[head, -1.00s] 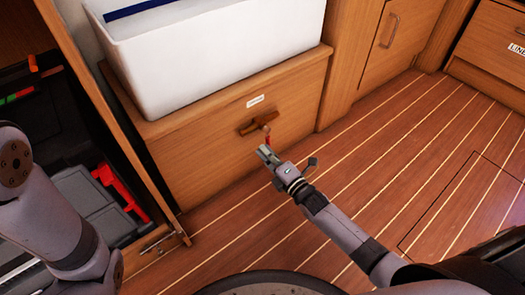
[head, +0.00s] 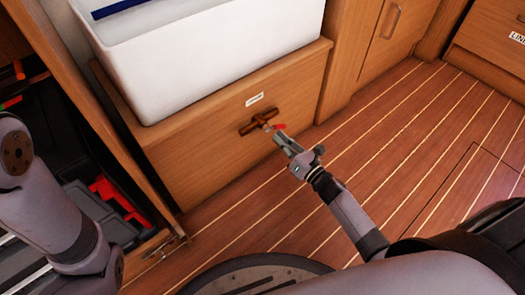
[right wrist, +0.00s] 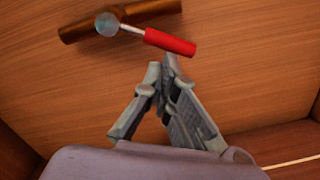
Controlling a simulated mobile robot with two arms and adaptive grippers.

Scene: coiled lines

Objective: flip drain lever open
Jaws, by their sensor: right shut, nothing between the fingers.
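The drain lever has a red grip (head: 279,127) on a thin metal stem. It is on a brown, bronze-like valve (head: 262,121) on the front of the wooden cabinet. In the head view the red grip points right. In the right wrist view the red grip (right wrist: 170,42) points right and slightly down from the round pivot (right wrist: 107,24). My right gripper (head: 279,138) is shut and empty, its tips just below the red grip. In the right wrist view the fingertips (right wrist: 165,68) are close under the grip; contact is unclear. My left gripper is out of view.
A white bin (head: 210,50) stands on the cabinet (head: 200,160) above the valve. A small white label (head: 255,99) is above the valve. An open dark case with red parts (head: 115,195) is at the left. The striped wooden floor (head: 400,150) is clear at the right.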

